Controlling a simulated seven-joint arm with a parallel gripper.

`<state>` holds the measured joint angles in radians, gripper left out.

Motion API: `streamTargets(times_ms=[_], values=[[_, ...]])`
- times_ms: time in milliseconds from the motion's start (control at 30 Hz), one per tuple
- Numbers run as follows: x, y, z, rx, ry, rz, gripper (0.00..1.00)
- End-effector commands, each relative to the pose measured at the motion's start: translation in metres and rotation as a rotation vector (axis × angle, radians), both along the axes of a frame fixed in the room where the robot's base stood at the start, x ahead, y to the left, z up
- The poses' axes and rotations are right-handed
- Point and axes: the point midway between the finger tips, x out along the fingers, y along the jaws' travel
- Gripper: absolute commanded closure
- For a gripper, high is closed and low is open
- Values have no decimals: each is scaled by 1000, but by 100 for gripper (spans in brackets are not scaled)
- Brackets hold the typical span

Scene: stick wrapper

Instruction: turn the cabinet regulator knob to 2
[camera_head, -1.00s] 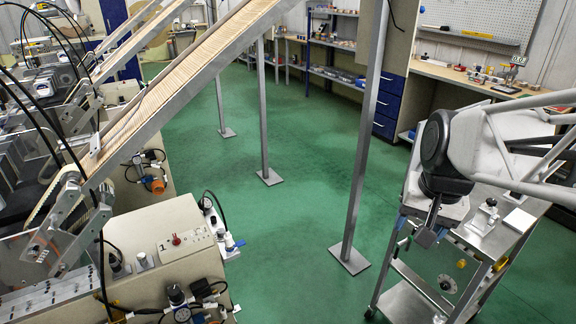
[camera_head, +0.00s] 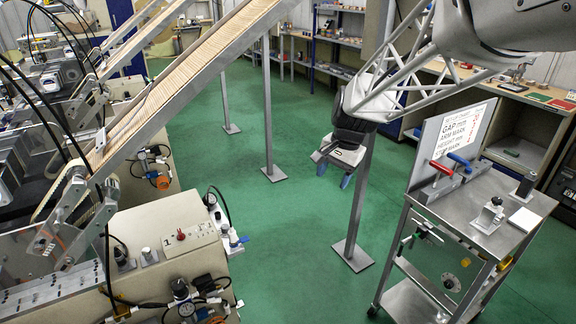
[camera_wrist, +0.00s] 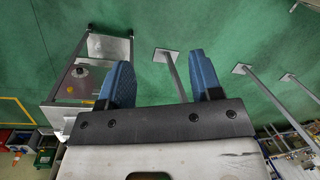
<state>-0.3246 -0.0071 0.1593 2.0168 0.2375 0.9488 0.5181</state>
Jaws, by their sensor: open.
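The beige cabinet (camera_head: 172,262) stands at the lower left in the head view. Its top carries a dark knob (camera_head: 122,257), a silver fitting (camera_head: 148,256) and a small red button (camera_head: 181,235). A regulator with a black cap (camera_head: 180,288) sits at its front edge. I cannot tell which is the task's regulator knob, and no dial numbers are readable. My gripper (camera_head: 334,173) hangs over the floor to the right of the cabinet, well apart from it. Its blue fingers, also in the wrist view (camera_wrist: 160,82), are apart with nothing between them.
A metal cart (camera_head: 470,215) with an upright sign panel (camera_head: 449,138) and clamps stands at the right. A grey post (camera_head: 353,205) rises close to my gripper. Sloping stick chutes (camera_head: 170,88) cross above the machines. The green floor between cabinet and cart is mostly clear.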

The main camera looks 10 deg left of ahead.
Motion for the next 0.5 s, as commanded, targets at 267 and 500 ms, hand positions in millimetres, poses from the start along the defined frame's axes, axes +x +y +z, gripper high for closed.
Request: streamTargets(times_ms=[267,500], values=[[40,65,-38,15,68,-49,41],[67,124,-75,21,125,-95,41]])
